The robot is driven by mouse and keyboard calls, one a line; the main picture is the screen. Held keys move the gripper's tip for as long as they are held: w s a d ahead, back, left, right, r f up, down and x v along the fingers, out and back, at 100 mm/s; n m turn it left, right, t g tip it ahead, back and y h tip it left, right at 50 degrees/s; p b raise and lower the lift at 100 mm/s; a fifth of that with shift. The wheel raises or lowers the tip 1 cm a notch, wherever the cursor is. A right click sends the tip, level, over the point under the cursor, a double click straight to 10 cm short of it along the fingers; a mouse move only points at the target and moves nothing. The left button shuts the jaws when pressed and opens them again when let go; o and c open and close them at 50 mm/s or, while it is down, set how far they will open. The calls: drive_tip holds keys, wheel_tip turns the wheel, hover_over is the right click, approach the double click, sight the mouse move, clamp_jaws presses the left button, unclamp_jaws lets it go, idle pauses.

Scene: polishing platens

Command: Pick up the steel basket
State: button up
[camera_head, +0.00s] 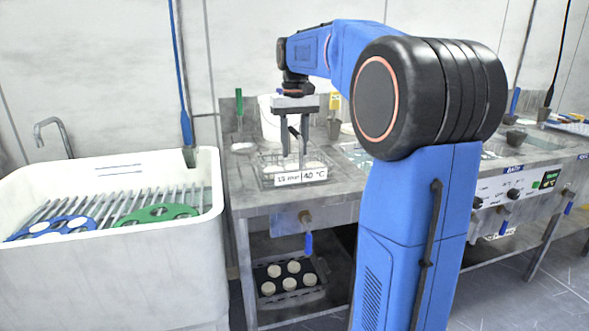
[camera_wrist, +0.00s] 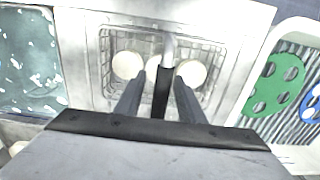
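The steel basket (camera_head: 267,168) is a shallow wire basket on the steel bench, with a white card reading "15 min 40 °C" at its front. In the wrist view the basket (camera_wrist: 108,62) lies under my gripper and holds several round pale discs (camera_wrist: 127,65). Its upright handle, with a black grip (camera_wrist: 162,92), rises between my fingers. My gripper (camera_head: 293,160) points down over the basket. In the wrist view my gripper (camera_wrist: 160,78) is open, with a finger on each side of the handle and gaps showing on both sides.
A white tub (camera_head: 110,255) with metal bars and blue and green perforated plates stands left of the bench. A dark tray (camera_head: 285,292) of pale discs is on the lower shelf. A white bucket (camera_head: 268,118) stands behind the basket. A bath (camera_wrist: 30,60) borders it in the wrist view.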

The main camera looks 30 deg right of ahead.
clamp_jaws()
idle(1.3)
